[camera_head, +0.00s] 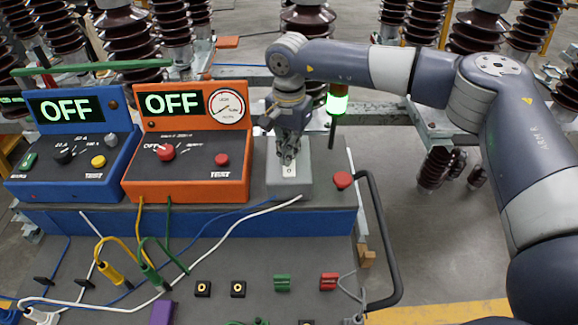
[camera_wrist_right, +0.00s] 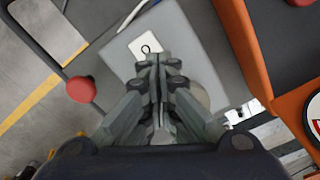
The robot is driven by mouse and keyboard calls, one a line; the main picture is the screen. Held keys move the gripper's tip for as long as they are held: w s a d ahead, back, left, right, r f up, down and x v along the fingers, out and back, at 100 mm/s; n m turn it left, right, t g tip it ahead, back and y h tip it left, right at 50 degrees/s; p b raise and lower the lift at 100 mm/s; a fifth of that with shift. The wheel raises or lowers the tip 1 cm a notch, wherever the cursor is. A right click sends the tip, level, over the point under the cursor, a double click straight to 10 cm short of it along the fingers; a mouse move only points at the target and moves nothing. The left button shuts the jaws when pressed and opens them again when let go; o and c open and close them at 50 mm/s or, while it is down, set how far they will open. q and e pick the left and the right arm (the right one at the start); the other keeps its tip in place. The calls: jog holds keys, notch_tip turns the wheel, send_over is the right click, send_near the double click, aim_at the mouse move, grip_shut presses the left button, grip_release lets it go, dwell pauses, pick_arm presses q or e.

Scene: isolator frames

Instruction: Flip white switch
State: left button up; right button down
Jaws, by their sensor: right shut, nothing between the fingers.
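The white switch (camera_head: 289,171) sits on the top of a grey box (camera_head: 303,187) to the right of the orange unit. My right gripper (camera_head: 287,160) is shut and empty, pointing down right over the switch. In the right wrist view the shut fingertips (camera_wrist_right: 153,62) lie beside the white switch plate (camera_wrist_right: 146,47), which bears a circle mark. The fingers hide part of the switch, and I cannot tell whether they touch it. My left gripper is not in view.
An orange unit (camera_head: 205,193) and a blue unit (camera_head: 85,165), both reading OFF, stand to the left. A red button (camera_head: 342,180) and a black handle rail (camera_head: 384,235) are at the right. Cables cross the lower panel.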

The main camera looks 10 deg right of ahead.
jog(key=shift+s+f+b, duration=0.1)
jog(key=shift+f+b, duration=0.3)
jog(key=shift+f, duration=0.15)
jog(key=shift+r, duration=0.1)
jog(key=shift+r+p, duration=0.45)
jog(key=shift+r, duration=0.15)
jog(key=shift+r+p, duration=1.2)
jog(key=shift+r, duration=1.65)
jog(key=shift+f, duration=0.15)
